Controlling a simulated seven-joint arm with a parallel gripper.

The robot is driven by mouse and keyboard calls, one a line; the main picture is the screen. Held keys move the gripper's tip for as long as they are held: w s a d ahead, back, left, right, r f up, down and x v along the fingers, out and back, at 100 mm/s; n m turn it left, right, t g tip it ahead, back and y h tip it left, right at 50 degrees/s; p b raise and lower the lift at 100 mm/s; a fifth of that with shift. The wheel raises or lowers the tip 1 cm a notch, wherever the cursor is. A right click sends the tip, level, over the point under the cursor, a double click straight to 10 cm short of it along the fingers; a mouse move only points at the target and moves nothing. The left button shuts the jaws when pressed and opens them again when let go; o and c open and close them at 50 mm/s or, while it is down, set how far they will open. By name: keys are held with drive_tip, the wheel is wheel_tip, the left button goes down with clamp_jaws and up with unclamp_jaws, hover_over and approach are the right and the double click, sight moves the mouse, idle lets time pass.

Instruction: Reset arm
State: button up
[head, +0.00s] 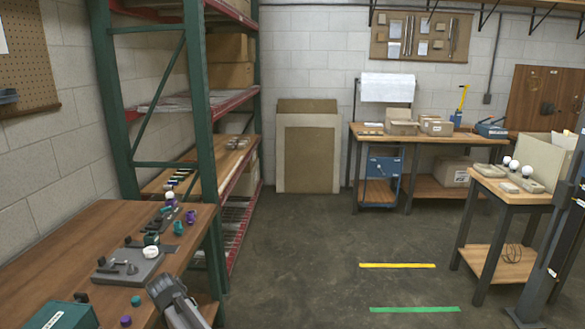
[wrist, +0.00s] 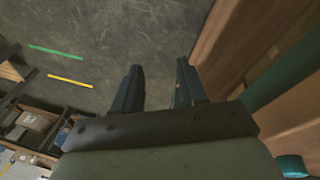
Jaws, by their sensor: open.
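My gripper shows in the wrist view (wrist: 158,82) with its two dark fingers apart and nothing between them. It hangs over the grey floor, beside the wooden table edge. In the head view, part of my arm or gripper shows at the bottom, by the front right edge of the wooden table (head: 60,240); its fingertips are hard to make out there. On that table lie lamp parts: a grey base plate (head: 128,268) with small dark parts, a white bulb (head: 151,252), and several purple and teal pieces, such as a purple one (head: 126,321).
A teal box (head: 62,316) stands at the table's near left. A green-framed shelf rack (head: 197,110) rises behind the table. A second bench (head: 505,190) with bulbs and trays stands at the right. The floor between, with yellow (head: 397,265) and green (head: 414,309) tape, is clear.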

drive_tip(key=s+d+f+m+g+h, duration=0.1)
drive_tip(key=d+f+g, duration=0.1)
drive_tip(key=d+f, duration=0.9)
drive_tip(key=s+d+f+m+g, duration=0.1)
drive_tip(key=s+d+f, duration=0.1)
drive_tip(key=d+f, duration=0.95)
drive_tip(key=s+d+f+g, duration=0.2)
drive_tip(key=s+d+f, duration=0.3)
drive_tip(key=d, duration=0.4)
drive_tip(key=s+d+f+g, duration=0.1)
drive_tip(key=s+d+f, duration=0.2)
drive_tip(key=s+d, duration=0.45)
drive_tip(key=s+d+f+m+g, duration=0.1)
drive_tip(key=s+d, duration=0.3)
drive_tip(key=s, duration=0.3)
drive_tip(key=s+d+f+g+y, duration=0.1)
drive_tip(key=s+d+f, duration=0.1)
drive_tip(key=s+d, duration=0.2)
drive_tip(key=s+d+f+m+g+y, duration=0.1)
drive_tip(key=s+d, duration=0.3)
drive_tip(key=s, duration=0.6)
drive_tip(key=shift+s+f+m, duration=0.25)
drive_tip(key=shift+f+m, duration=0.05)
drive_tip(key=shift+f, duration=0.4)
